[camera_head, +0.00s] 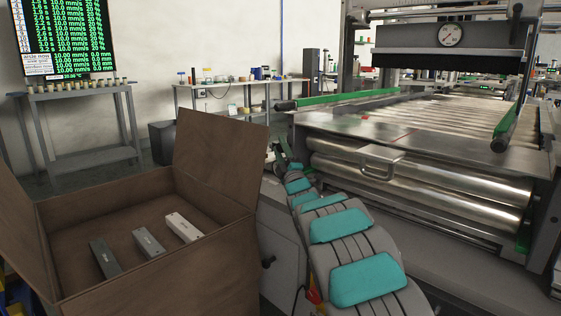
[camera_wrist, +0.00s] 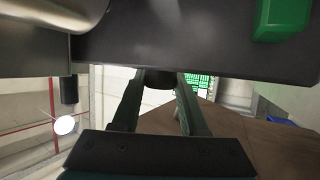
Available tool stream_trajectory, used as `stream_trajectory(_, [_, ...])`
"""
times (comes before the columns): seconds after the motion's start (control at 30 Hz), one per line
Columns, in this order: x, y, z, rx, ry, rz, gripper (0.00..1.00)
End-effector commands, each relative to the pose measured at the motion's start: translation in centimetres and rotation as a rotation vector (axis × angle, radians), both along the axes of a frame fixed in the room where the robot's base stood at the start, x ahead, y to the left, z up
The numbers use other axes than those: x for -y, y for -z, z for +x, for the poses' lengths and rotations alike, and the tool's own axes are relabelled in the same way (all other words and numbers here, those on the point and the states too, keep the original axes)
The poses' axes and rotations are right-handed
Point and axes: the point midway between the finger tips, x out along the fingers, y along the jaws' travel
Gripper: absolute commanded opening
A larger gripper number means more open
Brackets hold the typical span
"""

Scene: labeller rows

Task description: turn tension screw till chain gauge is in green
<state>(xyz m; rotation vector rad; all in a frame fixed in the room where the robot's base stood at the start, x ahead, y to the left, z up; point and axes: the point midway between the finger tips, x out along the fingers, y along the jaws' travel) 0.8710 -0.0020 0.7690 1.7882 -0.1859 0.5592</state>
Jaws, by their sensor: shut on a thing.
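In the wrist view, the two dark fingers of my gripper (camera_wrist: 160,88) are shut on a short dark round knob (camera_wrist: 158,79), which looks like the tension screw. It sticks out below a dark machine panel (camera_wrist: 190,40). In the head view, my arm with teal pads reaches away toward the left end of the roller machine; the gripper and screw cannot be made out there. A round white gauge (camera_head: 451,35) sits on the dark box above the machine. Its needle and any green zone are too small to read.
An open brown box (camera_head: 155,285) with several small blocks stands left of my arm. The roller machine (camera_head: 420,175) with a handle (camera_head: 380,165) and green guide rails (camera_head: 340,99) fills the right. Behind are a workbench (camera_head: 240,82), a side table (camera_head: 80,92) and a screen (camera_head: 65,35).

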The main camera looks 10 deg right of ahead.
Motion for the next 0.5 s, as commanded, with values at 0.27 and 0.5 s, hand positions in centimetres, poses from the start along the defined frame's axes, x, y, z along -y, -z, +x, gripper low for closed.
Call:
stream_trajectory(0.27, [-0.13, 0.64, 0.10, 0.134, -0.002, 0.099, 0.00])
stream_trajectory(0.5, [-0.06, 0.35, 0.10, 0.194, 0.000, 0.143, 0.00])
